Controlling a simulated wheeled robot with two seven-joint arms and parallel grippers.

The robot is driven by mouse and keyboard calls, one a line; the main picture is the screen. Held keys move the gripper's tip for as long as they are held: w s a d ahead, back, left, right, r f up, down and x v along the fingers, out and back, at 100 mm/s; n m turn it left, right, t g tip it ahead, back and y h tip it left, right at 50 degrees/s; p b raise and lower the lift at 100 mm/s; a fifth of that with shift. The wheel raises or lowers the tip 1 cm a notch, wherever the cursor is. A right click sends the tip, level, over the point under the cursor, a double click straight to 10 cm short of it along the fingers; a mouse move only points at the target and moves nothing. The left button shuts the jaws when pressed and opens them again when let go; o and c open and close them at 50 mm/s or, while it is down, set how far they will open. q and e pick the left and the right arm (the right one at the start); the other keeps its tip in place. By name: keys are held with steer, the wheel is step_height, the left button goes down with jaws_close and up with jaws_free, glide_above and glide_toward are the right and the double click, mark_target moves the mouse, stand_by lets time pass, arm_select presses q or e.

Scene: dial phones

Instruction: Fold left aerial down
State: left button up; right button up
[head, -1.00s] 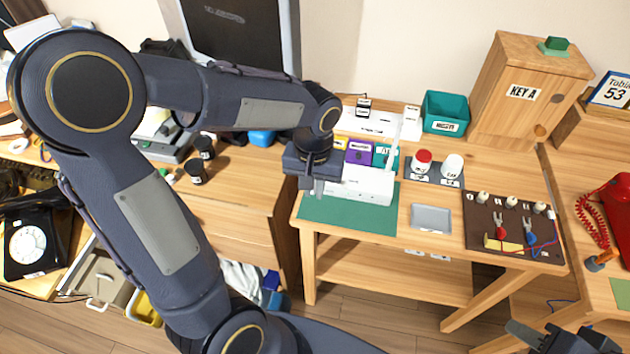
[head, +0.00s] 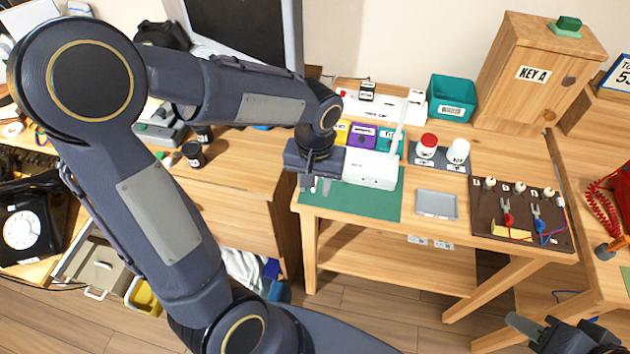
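A white box-shaped device (head: 370,169) stands on a green mat (head: 356,203) on the middle table. Its right aerial (head: 398,136) stands up, slightly tilted, at the box's right end. I cannot make out the left aerial; my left gripper and arm cover the box's left end. My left gripper (head: 316,184) points down at that left end, fingers low over the mat. Whether it holds anything is unclear. My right gripper (head: 530,328) is partly in view at the bottom right edge, away from the box and empty as far as it shows.
Yellow, purple (head: 362,136) and teal blocks stand close behind the box. To its right are a red-capped jar (head: 427,146), a white jar (head: 458,151), a grey tray (head: 436,204) and a brown board with clips (head: 520,215). A wooden cabinet (head: 535,85) stands behind.

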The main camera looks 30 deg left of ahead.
arm_select(q)
steer(key=shift+r, duration=0.1)
step_height(320, 180, up, 6)
steer(key=p, duration=0.5)
stand_by(0.4)
stand_by(0.4)
